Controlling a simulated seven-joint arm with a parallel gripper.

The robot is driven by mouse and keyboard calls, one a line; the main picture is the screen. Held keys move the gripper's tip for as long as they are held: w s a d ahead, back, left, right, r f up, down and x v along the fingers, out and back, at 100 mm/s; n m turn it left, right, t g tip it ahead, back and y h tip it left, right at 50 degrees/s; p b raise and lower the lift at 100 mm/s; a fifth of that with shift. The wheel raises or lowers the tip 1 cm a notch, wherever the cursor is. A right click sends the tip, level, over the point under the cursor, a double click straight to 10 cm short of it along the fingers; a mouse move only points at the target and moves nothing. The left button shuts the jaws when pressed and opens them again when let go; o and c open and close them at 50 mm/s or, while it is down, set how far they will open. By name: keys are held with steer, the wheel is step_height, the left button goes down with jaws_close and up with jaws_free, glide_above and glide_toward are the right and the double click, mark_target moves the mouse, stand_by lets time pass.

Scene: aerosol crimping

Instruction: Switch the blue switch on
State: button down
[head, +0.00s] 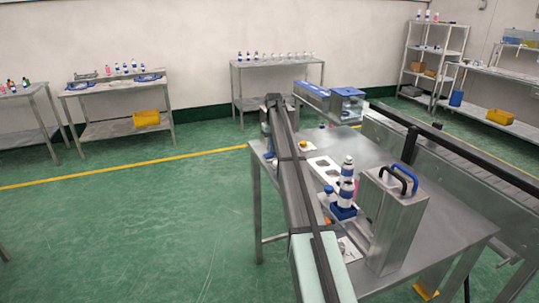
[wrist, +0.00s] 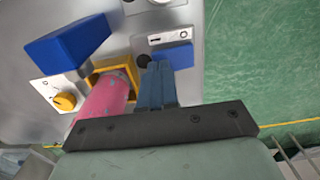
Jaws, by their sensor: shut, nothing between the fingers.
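The blue switch (wrist: 180,57) shows in the wrist view as a blue block beside a white plate (wrist: 165,37) with a dark mark and a small symbol. My gripper (wrist: 158,72) is shut and empty, with its fingertips close to the near left side of the blue switch. I cannot tell if they touch it. In the head view my arm covers the gripper, and I cannot make out the switch there.
In the wrist view, a pink cylinder (wrist: 102,103) sits at a yellow holder (wrist: 120,67), left of the fingers. A larger blue block (wrist: 70,45) and yellow knob (wrist: 64,101) lie further left. In the head view, a metal box (head: 392,220) stands on the steel table (head: 425,226).

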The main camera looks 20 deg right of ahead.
steer(key=shift+f, duration=0.45)
stand_by(0.6)
steer(key=shift+r, duration=0.1)
step_height(320, 180, up, 10)
stand_by(1.4)
stand_by(0.3)
